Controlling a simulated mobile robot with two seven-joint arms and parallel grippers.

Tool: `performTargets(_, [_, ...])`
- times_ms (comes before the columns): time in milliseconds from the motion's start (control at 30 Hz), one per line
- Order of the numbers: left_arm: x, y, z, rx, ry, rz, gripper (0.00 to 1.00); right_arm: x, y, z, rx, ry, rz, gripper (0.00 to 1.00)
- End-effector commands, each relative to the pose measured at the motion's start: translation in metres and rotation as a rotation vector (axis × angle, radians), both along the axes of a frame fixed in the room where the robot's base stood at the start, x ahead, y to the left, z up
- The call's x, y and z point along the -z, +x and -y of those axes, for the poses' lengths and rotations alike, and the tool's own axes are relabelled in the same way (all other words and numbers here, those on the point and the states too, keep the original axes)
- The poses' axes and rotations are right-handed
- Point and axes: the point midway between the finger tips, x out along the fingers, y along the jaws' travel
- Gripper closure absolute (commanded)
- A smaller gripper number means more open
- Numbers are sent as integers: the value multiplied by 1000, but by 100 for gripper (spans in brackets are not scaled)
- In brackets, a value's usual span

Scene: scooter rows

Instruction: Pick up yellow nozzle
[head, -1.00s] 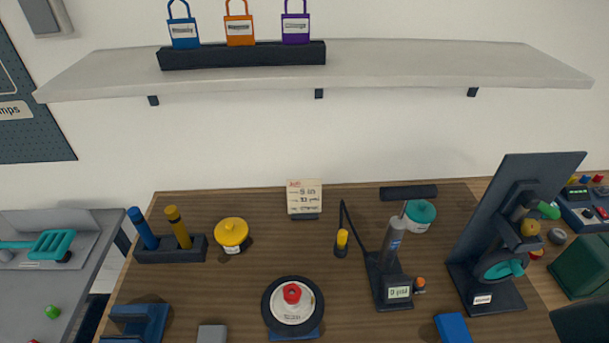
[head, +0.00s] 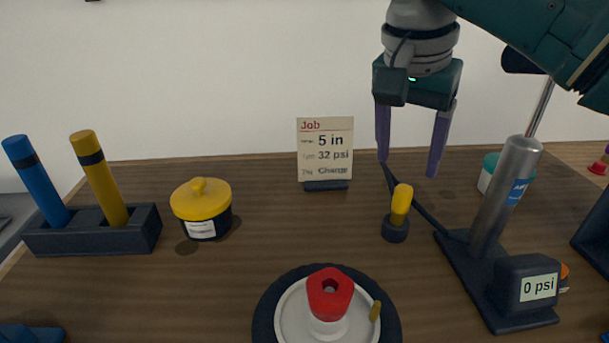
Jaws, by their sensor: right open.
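The yellow nozzle (head: 401,203) stands upright in a small dark holder (head: 395,230) on the wooden table, right of the middle in the head view. A dark hose runs past it to the pump. My right gripper (head: 409,170) comes in from the upper right and points down. Its two purple fingers are apart with nothing between them. The fingertips look a little above and behind the nozzle in the picture, not touching it. My left gripper is not in view.
The grey pump (head: 504,195) with a "0 psi" display stands close right of the nozzle. A job card (head: 325,150) stands behind left. A wheel (head: 268,314) with a red part is in front. A yellow-lidded pot (head: 201,200) and a tool rack (head: 140,230) are left.

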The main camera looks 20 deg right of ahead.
Motion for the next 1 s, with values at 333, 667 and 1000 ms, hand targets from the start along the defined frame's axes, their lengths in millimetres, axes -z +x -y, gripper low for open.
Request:
performTargets(333, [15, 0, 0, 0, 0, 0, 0, 39, 9, 14, 47, -4, 2, 31])
performTargets(667, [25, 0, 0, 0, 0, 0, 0, 75, 15, 26, 46, -5, 2, 31])
performTargets(1000, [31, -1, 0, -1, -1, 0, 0, 96, 20, 31, 43, -3, 6, 31])
